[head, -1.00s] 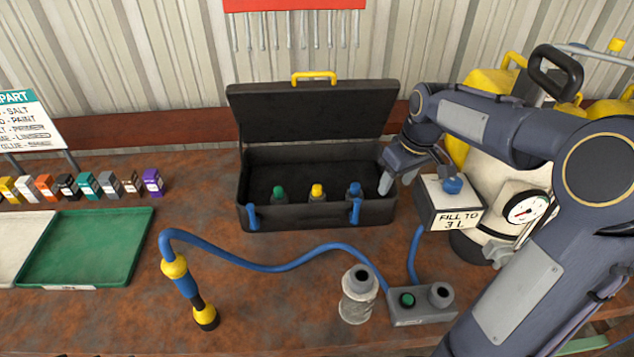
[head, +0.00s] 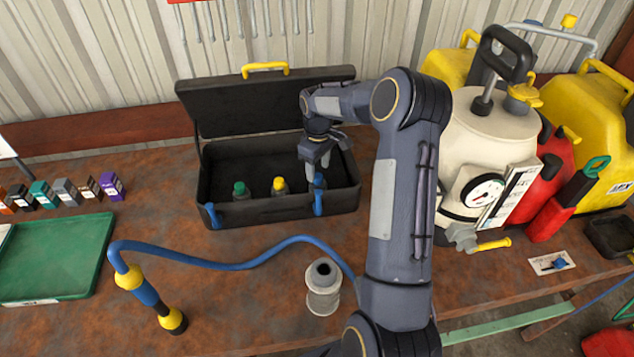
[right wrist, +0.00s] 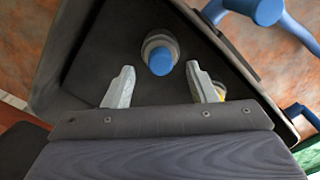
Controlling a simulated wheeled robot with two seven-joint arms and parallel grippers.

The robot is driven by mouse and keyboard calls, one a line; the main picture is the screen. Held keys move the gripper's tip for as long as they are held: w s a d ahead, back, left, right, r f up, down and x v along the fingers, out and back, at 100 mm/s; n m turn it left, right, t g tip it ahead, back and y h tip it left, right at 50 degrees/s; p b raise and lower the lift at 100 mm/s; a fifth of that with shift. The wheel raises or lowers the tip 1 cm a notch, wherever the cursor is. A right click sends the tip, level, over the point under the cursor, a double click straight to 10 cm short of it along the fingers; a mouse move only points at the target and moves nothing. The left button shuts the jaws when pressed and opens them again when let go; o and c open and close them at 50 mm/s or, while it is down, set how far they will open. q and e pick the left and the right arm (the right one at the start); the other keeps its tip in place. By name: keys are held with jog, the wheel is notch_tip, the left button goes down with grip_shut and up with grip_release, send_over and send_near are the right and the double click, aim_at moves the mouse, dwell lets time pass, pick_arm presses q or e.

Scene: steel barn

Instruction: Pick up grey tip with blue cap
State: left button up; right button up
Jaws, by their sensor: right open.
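The grey tip with the blue cap (head: 319,182) stands at the right inside the open black case (head: 260,214), partly hidden by my right gripper (head: 322,160). In the right wrist view its round blue cap (right wrist: 161,60) lies between and slightly beyond the two pale fingers. The right gripper (right wrist: 160,72) is open and points down at the tip, with a gap on each side. A grey tip with a green cap (head: 240,190) and one with a yellow cap (head: 279,187) stand to the left in the case. My left gripper is not in view.
The case's raised lid (head: 250,100) stands behind the tips, and blue latches (head: 318,203) are on its front. A cream tank (head: 490,130) with a gauge stands right.

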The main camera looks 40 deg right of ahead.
aim_at(318, 175)
notch_tip(318, 175, down, 3)
jog(key=shift+b, duration=0.65)
jog(key=shift+r, duration=0.1)
jog(key=shift+c, duration=0.3)
grip_shut()
jog(key=shift+r, duration=0.1)
